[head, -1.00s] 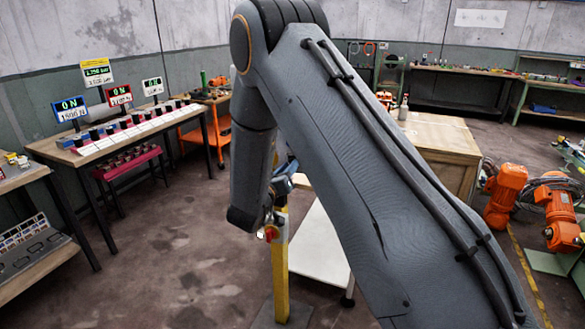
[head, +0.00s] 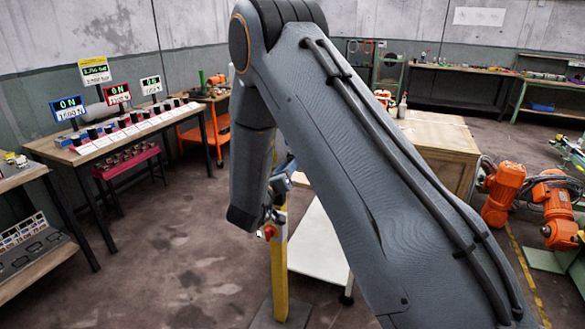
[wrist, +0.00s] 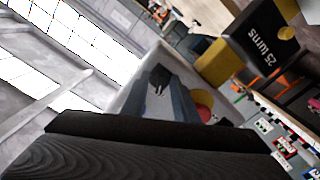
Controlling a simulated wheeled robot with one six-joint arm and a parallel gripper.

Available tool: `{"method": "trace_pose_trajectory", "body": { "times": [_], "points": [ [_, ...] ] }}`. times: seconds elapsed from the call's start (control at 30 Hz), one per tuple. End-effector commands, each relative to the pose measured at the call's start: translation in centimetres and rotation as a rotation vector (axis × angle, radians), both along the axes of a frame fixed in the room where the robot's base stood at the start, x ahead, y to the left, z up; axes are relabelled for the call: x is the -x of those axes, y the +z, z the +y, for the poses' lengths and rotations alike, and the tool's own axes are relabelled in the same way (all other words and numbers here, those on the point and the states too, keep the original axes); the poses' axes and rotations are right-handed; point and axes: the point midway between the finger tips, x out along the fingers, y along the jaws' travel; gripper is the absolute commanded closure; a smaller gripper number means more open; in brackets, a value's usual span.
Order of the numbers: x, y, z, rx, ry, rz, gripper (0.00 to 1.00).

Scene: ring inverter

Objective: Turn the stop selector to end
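A yellow post (head: 280,266) stands on a dark foot plate near the middle of the head view. A small red part (head: 269,232) shows at the post beside the end of my arm. In the wrist view a round red and yellow part (wrist: 203,103) sits just right of my gripper, partly hidden by it. I cannot tell which part is the stop selector. My gripper (wrist: 160,80) shows as blue-grey fingers with a dark part between their tips. I cannot tell whether they are apart or shut, or touch anything. In the head view my arm hides most of the gripper.
A dark sign reading "25 turns" (wrist: 262,38) is close by at upper right in the wrist view. A bench with lit "ON" displays (head: 69,103) stands at left. A white cart (head: 318,245) is behind the post. Orange robot arms (head: 503,194) stand at right. Floor left of the post is clear.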

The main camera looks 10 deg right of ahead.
Motion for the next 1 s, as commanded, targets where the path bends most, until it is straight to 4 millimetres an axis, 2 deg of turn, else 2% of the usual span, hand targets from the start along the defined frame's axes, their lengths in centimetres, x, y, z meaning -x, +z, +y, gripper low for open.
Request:
{"method": "trace_pose_trajectory", "body": {
  "times": [0.17,0.4,0.6,1.0],
  "points": [
    [0.7,0.0,0.8,0.0,0.003,-0.002,0.73],
    [3.9,-0.1,3.0,0.001,0.004,0.0,0.73],
    [5.9,-0.1,4.3,-0.001,-0.001,0.001,0.73],
    [6.5,0.0,4.5,-0.001,-0.001,0.001,0.73]
  ]
}}
